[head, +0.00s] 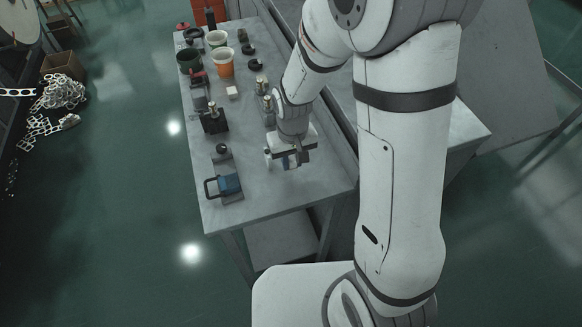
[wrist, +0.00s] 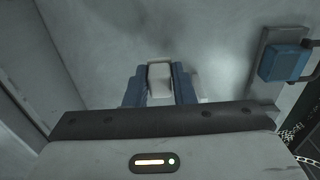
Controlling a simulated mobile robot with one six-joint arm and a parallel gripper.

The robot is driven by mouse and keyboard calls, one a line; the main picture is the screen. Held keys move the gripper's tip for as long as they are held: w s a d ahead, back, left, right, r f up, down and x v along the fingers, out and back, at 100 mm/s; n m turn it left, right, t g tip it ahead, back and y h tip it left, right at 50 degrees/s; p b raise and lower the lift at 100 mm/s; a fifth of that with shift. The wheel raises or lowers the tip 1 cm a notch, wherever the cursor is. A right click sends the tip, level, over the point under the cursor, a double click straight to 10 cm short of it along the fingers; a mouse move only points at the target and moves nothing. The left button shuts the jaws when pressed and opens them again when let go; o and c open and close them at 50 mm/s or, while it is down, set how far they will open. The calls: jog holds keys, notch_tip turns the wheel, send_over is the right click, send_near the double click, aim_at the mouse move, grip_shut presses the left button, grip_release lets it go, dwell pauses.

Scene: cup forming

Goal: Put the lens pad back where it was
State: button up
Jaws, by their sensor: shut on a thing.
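My gripper (wrist: 160,88) shows its blue fingers closed on the sides of a small pale grey-white block, the lens pad (wrist: 159,75). The fingers cover its sides, and its lower part is hidden behind the gripper body. In the head view my gripper (head: 284,161) is over the near right part of the grey workbench (head: 275,194). The pad is hard to make out there. I cannot tell whether the pad touches the bench top.
A blue block with a dark handle (head: 226,185) sits on the bench's near left; it also shows in the wrist view (wrist: 284,62). Beyond are a dark fixture (head: 213,119), a small white block (head: 232,92), an orange cup (head: 223,66) and several tools.

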aim_at(292, 178)
jog(key=shift+s+f, duration=0.1)
jog(key=shift+f, duration=2.05)
jog(key=shift+f, duration=0.2)
jog(key=o, duration=0.9)
jog(key=shift+o, duration=0.2)
jog(key=shift+r, duration=0.1)
